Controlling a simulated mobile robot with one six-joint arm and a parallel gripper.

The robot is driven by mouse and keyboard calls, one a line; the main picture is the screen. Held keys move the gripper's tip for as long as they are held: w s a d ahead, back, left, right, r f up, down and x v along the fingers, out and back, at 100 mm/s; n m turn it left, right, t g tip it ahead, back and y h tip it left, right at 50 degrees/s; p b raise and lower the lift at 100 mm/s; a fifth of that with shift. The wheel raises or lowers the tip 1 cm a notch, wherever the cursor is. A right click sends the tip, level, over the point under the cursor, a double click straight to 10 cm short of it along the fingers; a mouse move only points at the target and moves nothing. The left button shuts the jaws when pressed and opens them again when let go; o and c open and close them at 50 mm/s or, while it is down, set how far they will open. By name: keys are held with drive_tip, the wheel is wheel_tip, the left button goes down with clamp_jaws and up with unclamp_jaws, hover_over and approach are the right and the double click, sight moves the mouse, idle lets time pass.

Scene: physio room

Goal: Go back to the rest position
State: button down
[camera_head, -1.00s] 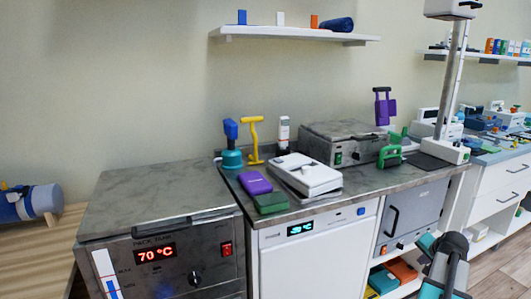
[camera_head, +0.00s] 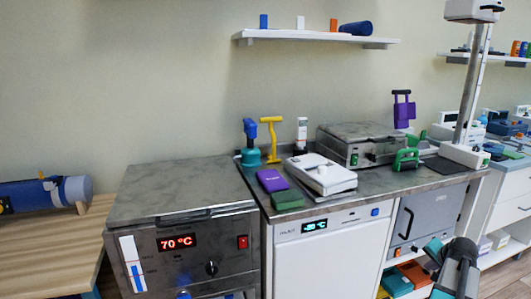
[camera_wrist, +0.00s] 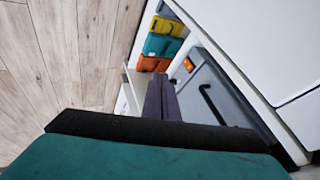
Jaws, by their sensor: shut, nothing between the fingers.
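My gripper (camera_wrist: 162,84) shows in the wrist view as two dark fingers pressed together, with nothing between them. It points past the front of a grey cabinet door (camera_wrist: 205,95) and the open shelf beside it, touching neither as far as I can see. In the head view my arm (camera_head: 460,268) is at the lower right, in front of the counter. The fingertips are hard to make out there.
The counter (camera_head: 385,180) carries a white device (camera_head: 322,174), a purple box (camera_head: 271,180) and a green box (camera_head: 287,199). A heater reading 70 °C (camera_head: 185,255) stands left. Orange and teal bins (camera_wrist: 158,45) fill the low shelf. Wooden floor (camera_wrist: 60,55) is clear.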

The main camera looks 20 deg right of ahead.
drive_tip(key=w+a+f+n+g+y+p, duration=0.15)
drive_tip(key=w+a+f, duration=0.25)
drive_tip(key=a, duration=0.5)
drive_tip(key=w+a+f+n+y+p, duration=0.1)
drive_tip(key=w+a+f+n+p, duration=0.25)
drive_tip(key=a, duration=0.65)
drive_tip(key=w+a+f+y+p, duration=0.2)
drive_tip(key=w+a+f, duration=0.3)
drive_tip(key=a, duration=0.4)
drive_tip(key=s+a+f+n+g+y+p, duration=0.1)
drive_tip(key=a+f, duration=0.2)
drive_tip(key=a, duration=0.4)
drive_tip(key=s+a+f+n+g+p, duration=0.1)
drive_tip(key=a+f+p, duration=0.15)
drive_tip(key=a, duration=0.45)
drive_tip(key=s+a+f+n+g+p, duration=0.2)
drive_tip(key=s+a+f, duration=0.2)
drive_tip(key=s+a, duration=0.4)
drive_tip(key=s+a+f+n+g+p, duration=0.25)
drive_tip(key=s+a, duration=0.35)
drive_tip(key=a, duration=0.3)
drive_tip(key=s+a+f+n+g+h, duration=0.1)
drive_tip(key=s+a+n+g, duration=0.1)
drive_tip(key=s, duration=1.3)
drive_tip(key=shift+s+n+g+p, duration=0.4)
drive_tip(key=shift+n+g, duration=0.5)
drive_tip(key=shift+n, duration=0.25)
